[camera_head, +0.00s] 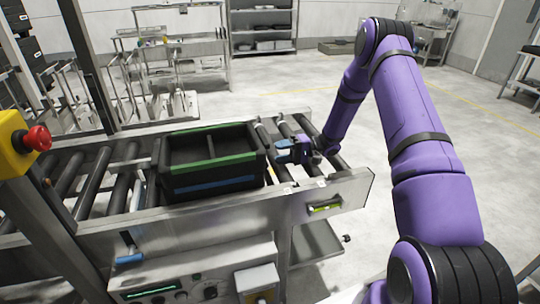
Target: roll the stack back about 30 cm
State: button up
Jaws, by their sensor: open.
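The stack (212,188) is made of black crates, one on another, on a roller conveyor (120,240). The top crate has green strips on its rims and a divider inside; a blue strip shows on the front below it. I cannot tell whether the fingertips touch the wall. The crates' far lower parts are hidden.
A red stop button (37,139) on a yellow box stands at the left. Bare rollers (100,180) lie left of the stack, and a few at its right. A control panel (180,288) is below the conveyor. Metal racks (165,65) stand behind it. Open floor lies at the right.

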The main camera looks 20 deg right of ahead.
jog(key=shift+s+d, duration=0.15)
jog(key=shift+d, duration=1.2)
jog(key=shift+s+d, duration=0.1)
jog(key=shift+d, duration=1.2)
jog(key=s+a+r+n+g+h, duration=0.1)
jog(key=s+a+r+h, duration=0.25)
jog(key=r, duration=0.35)
jog(key=s+a+r+g+h, duration=0.25)
jog(key=s+r, duration=0.25)
jog(key=r, duration=0.3)
jog(key=s+a+r+n+g+h, duration=0.1)
jog(key=s+a+r+h, duration=0.2)
jog(key=s+r, duration=0.3)
jog(key=s+r+t+h, duration=0.4)
jog(key=s+r, duration=0.2)
jog(key=s, duration=0.5)
jog(key=s+d+r+m+t+h, duration=0.1)
jog(key=s+r+t+h, duration=0.3)
jog(key=s, duration=0.7)
notch_tip(320, 180, up, 2)
jog(key=shift+s+h, duration=0.15)
jog(key=shift+h, duration=0.35)
